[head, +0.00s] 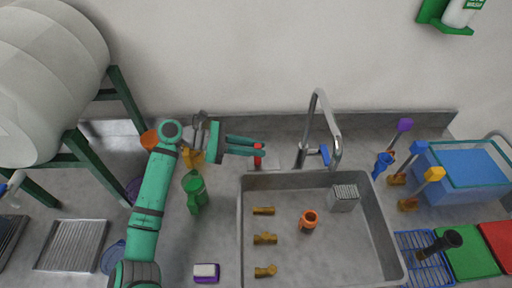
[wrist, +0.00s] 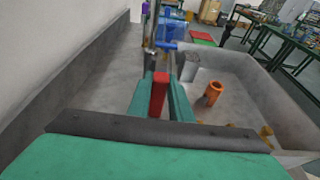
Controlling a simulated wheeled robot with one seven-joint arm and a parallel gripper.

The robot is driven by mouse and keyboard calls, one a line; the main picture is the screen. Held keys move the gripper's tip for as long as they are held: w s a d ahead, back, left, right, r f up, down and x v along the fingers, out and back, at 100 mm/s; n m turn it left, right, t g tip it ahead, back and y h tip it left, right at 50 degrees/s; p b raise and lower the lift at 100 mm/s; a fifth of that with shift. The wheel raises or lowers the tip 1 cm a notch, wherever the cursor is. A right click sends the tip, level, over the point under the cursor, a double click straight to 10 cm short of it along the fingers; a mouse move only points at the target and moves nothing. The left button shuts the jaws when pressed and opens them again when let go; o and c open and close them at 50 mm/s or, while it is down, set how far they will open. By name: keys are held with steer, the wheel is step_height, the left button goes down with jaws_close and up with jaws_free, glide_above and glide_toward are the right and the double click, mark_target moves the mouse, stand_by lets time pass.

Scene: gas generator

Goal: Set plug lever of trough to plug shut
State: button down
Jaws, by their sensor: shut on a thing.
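The trough (head: 382,232) is a grey sink basin set in the counter; it also shows in the wrist view (wrist: 273,98). A red lever (head: 257,160), which looks like the plug lever, stands at the trough's back left corner. My gripper (head: 262,148) reaches it from the left. In the wrist view the red lever (wrist: 159,92) stands between the two green fingers (wrist: 161,100), and they are shut on it. The lever's base is hidden, and I cannot see a plug clearly.
A tap (head: 335,130) with a blue handle stands right of the lever. Brass fittings (head: 265,239), an orange part (head: 309,220) and a grey block (head: 344,198) lie in the trough. A green jug (head: 195,191) stands left of it. The wall rises close behind.

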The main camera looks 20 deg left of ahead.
steer(key=c, duration=1.6)
jaws_free()
steer(key=shift+a+r, duration=0.1)
steer(key=shift+a, duration=0.1)
steer(key=shift+d, duration=0.1)
steer(key=v, duration=1.1)
